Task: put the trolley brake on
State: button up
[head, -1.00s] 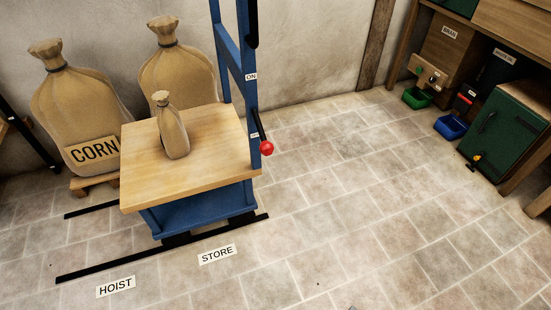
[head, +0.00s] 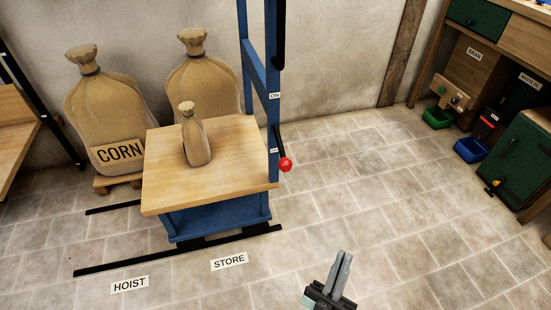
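The blue trolley (head: 215,221) with a wooden top stands on black floor rails, near the STORE label. Its brake lever (head: 279,143) is a black bar with a red knob (head: 285,165), on the right side of the blue upright. The lever slants down, with the knob below the lower small label (head: 274,150), whose text is too small to read surely. An ON label (head: 275,96) sits higher on the upright. My gripper (head: 344,256) is at the bottom, in front and right of the knob, apart from it. Its grey fingers look close together, but their gap is unclear.
A small tied sack (head: 195,140) stands on the trolley top. Large sacks, one marked CORN (head: 108,125), stand behind. Floor labels HOIST (head: 129,284) and STORE (head: 229,261) lie in front. A bench with green (head: 437,118) and blue (head: 471,150) bins is at right. Floor between is clear.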

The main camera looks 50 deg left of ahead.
jog(key=w+a+f+n+g+p, duration=0.1)
jog(key=w+a+f+g, duration=0.1)
jog(key=a, duration=0.3)
jog(key=w+a+f+n+g+y+p, duration=0.1)
jog(key=w+a+n+g, duration=0.1)
jog(key=a, duration=0.4)
jog(key=w+a+f+n+g+y+p, duration=0.1)
jog(key=w+a+f+n+g+p, duration=0.1)
jog(key=a+g, duration=0.2)
jog(key=shift+w+a+f, duration=0.1)
jog(key=shift+a+f, duration=0.05)
jog(key=shift+a, duration=0.45)
jog(key=shift+a+f, duration=0.15)
jog(key=shift+a, duration=0.45)
grip_shut()
jog(key=s+a+f+n+g+h+p, duration=0.1)
jog(key=a+f+n+g+h+p, duration=0.25)
jog(key=a, duration=0.45)
jog(key=s+a+f+n+g+h+p, duration=0.1)
jog(key=a+f+n+g+h+p, duration=0.1)
jog(key=a+f+n+h+p, duration=0.45)
jog(key=s+r+m+t+h+p, duration=0.1)
jog(key=s+r+t+h+p, duration=0.1)
jog(key=r, duration=0.7)
jog(key=s+a+r+m+t+h+p, duration=0.1)
jog(key=s+r+h+p, duration=0.1)
jog(key=r, duration=0.8)
jog(key=shift+s+a+t+h+p, duration=0.15)
jog(key=shift+s+t+h+p, duration=0.35)
jog(key=shift+s, duration=0.4)
